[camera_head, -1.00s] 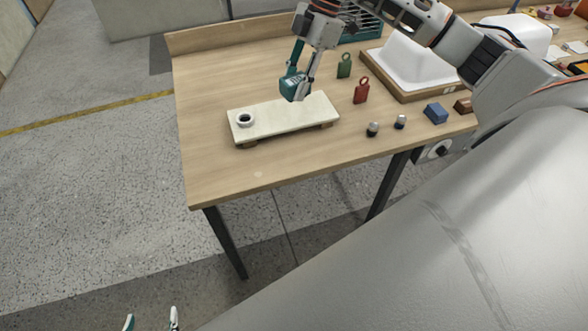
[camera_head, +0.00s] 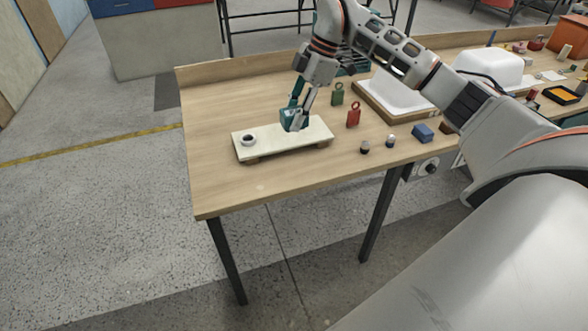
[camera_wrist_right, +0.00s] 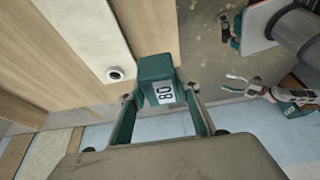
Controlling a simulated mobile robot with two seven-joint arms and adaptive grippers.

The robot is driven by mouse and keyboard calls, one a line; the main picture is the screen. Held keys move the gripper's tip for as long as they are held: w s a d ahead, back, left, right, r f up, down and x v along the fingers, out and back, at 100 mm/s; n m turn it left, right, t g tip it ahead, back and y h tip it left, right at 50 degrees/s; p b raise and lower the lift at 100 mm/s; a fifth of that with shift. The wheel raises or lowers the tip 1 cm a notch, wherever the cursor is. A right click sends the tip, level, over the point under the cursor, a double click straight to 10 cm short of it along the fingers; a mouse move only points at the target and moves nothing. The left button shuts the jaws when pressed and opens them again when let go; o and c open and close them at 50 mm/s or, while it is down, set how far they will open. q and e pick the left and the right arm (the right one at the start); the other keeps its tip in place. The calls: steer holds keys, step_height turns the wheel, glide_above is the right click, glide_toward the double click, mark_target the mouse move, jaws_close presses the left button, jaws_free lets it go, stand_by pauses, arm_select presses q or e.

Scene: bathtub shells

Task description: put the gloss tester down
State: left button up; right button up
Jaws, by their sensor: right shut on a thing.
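In the right wrist view the tester (camera_wrist_right: 155,70) sits between the fingertips, with a white number label facing the camera. I cannot tell whether its underside touches the slab. A dark-centred white ring (camera_head: 249,139) lies on the slab's left end. My left gripper (camera_wrist_right: 243,86) shows at the right of the wrist view, its fingers apart and empty.
A green tag-like piece (camera_head: 338,94) and a red one (camera_head: 353,115) stand right of the slab. Two small knobs (camera_head: 390,141), a blue block (camera_head: 423,133) and a framed white basin (camera_head: 398,90) lie further right. The table (camera_head: 215,187) is clear at front left.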

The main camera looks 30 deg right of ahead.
step_height(320, 180, down, 17)
steer(key=shift+r, duration=0.1)
stand_by(0.4)
steer(key=o, duration=1)
